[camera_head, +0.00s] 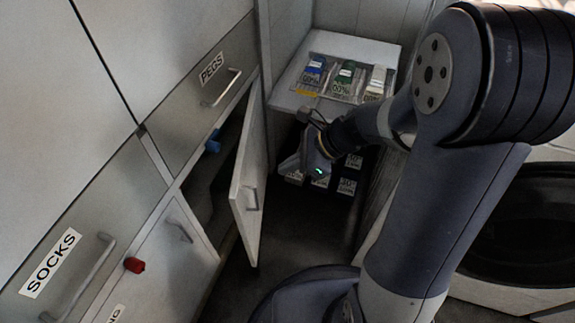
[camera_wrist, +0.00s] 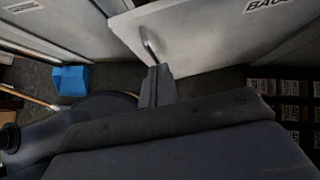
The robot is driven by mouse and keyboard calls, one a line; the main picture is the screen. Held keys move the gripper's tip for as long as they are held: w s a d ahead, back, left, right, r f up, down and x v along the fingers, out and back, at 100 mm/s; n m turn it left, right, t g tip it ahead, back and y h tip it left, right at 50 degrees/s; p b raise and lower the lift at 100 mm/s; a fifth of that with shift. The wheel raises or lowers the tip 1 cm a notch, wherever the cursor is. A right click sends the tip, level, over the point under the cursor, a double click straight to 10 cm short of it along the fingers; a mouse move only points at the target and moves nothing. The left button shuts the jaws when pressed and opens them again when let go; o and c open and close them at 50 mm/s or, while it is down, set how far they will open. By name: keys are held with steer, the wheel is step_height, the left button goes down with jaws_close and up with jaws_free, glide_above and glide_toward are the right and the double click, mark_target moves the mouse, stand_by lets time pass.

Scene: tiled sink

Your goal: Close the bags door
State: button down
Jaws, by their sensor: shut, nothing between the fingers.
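The bags door (camera_head: 246,178) is a white cabinet door standing ajar, swung out from the cabinet under the PEGS drawer. Its metal handle (camera_head: 252,198) is on the face turned toward my arm. In the wrist view the door (camera_wrist: 205,35) fills the top, with part of its label (camera_wrist: 267,5) reading "BAG" and its handle (camera_wrist: 150,46) just beyond my fingers. My gripper (camera_head: 287,166) is to the right of the door, on its outer side. Its fingers are shut and empty in the wrist view (camera_wrist: 156,72). I cannot tell whether they touch the door or handle.
A white shelf (camera_head: 288,95) with several packets stands behind my gripper, with dark boxes (camera_head: 347,186) below it. A round-door appliance (camera_head: 525,225) is at the right. A blue object (camera_wrist: 72,80) lies on the floor. Dark floor is open right of the door.

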mark_target(242, 182)
steer(key=shift+w+a+f+b, duration=0.15)
steer(key=shift+a+f+b, duration=0.55)
steer(key=shift+a, duration=0.75)
steer(key=shift+w+a+f+b, duration=0.1)
steer(key=shift+a+f+b, duration=0.35)
steer(key=shift+a+f, duration=0.75)
steer(key=shift+w+a+f+b, duration=0.15)
steer(key=shift+a+f+b, duration=0.4)
steer(key=shift+a, duration=1.2)
